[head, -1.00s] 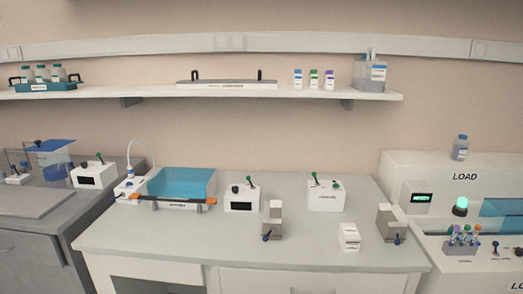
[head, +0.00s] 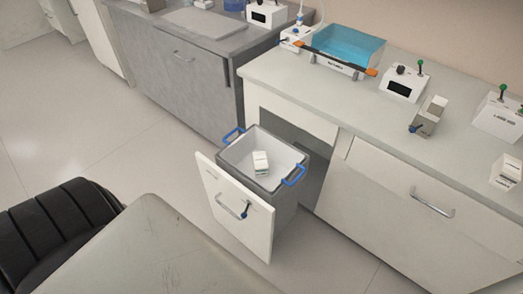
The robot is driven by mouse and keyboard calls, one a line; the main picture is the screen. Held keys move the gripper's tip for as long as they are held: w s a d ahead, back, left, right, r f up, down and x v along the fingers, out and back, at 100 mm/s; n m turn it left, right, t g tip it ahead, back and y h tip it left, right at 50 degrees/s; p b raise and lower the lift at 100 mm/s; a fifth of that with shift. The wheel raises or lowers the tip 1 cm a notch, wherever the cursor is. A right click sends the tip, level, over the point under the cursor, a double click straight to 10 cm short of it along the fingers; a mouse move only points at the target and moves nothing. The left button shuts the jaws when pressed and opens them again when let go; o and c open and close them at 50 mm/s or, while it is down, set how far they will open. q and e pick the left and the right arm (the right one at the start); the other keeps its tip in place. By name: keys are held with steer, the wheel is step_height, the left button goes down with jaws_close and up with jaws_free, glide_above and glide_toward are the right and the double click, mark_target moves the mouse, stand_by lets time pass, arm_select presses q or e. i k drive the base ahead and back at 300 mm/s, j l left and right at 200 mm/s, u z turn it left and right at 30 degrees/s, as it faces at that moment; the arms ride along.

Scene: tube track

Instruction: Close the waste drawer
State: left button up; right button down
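The waste drawer (head: 236,208) stands pulled out from the left end of the white bench, low near the floor. Its white front panel has a metal handle with a small dark blue part on it. A grey bin (head: 287,203) with a pale inside and blue side handles sits in the drawer behind the panel. A small white box (head: 260,162) with a label lies in the bin. An open dark gap shows in the bench behind the bin. Neither of my grippers is in view.
A closed drawer with a handle (head: 432,203) is right of the open one. A grey cabinet (head: 185,75) stands to the left. Clear floor (head: 90,120) lies left of the drawer. A blue-lidded tray device (head: 345,47) and several small instruments stand on the bench.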

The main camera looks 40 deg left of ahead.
mark_target(229, 193)
steer(key=j+u, duration=0.1)
steer(key=u, duration=1.25)
steer(key=k+j, duration=0.05)
